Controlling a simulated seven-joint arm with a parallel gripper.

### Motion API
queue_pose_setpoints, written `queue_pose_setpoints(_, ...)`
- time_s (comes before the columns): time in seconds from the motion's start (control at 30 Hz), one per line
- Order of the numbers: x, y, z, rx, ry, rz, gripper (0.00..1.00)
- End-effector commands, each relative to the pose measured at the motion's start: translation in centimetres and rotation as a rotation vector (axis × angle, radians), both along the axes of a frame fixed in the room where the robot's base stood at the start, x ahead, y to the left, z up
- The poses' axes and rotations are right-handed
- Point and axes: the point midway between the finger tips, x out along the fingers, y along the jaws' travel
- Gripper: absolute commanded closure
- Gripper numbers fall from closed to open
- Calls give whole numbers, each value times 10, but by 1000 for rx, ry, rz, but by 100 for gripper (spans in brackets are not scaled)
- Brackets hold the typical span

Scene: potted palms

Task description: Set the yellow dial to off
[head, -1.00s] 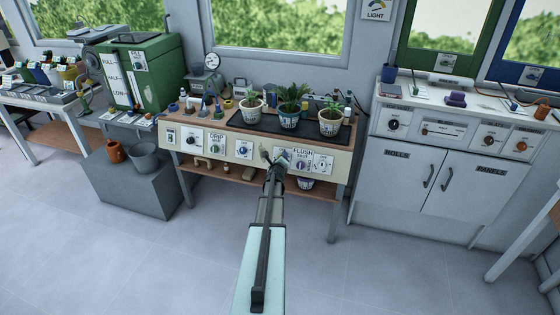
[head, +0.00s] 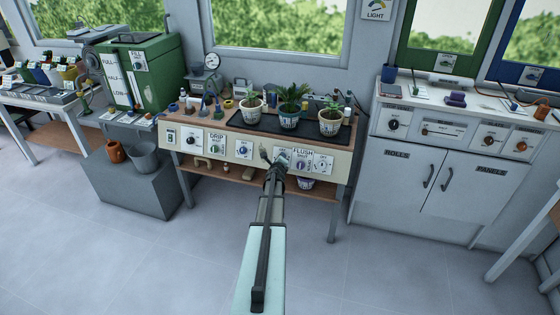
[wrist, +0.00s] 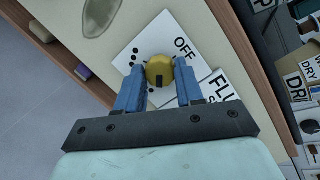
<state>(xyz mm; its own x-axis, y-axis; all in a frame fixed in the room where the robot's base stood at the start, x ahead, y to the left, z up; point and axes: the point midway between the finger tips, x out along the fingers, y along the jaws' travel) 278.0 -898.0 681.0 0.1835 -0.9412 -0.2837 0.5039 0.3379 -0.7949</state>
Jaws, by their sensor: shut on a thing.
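The yellow dial (wrist: 160,70) sits on a white plate on the bench's front panel. The word OFF is printed to its upper right in the wrist view, and black dots run along its left. A dark mark on the dial shows at its lower edge, on the side away from OFF. My gripper (wrist: 160,74) has its blue fingers shut on the dial, one on each side. In the head view my gripper (head: 273,165) is at the panel and hides the dial.
A flush plate (head: 302,160) is right beside the dial. A drip plate (head: 216,143) and other dials are further left on the panel. Several potted plants (head: 289,112) stand on the black mat above. A lower shelf (head: 235,176) runs beneath the panel.

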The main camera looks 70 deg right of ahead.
Motion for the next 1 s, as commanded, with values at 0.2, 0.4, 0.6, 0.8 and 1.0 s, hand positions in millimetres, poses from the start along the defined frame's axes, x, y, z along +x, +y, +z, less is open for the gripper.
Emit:
queue_pose_setpoints(0.2,0,0,-1,1,62,22,94)
queue_pose_setpoints(0.4,0,0,-1,2,109,41,94)
queue_pose_setpoints(0.6,0,0,-1,1,134,51,94)
queue_pose_setpoints(0.8,0,0,-1,2,136,53,94)
queue_pose_setpoints(1.0,0,0,-1,2,135,52,58)
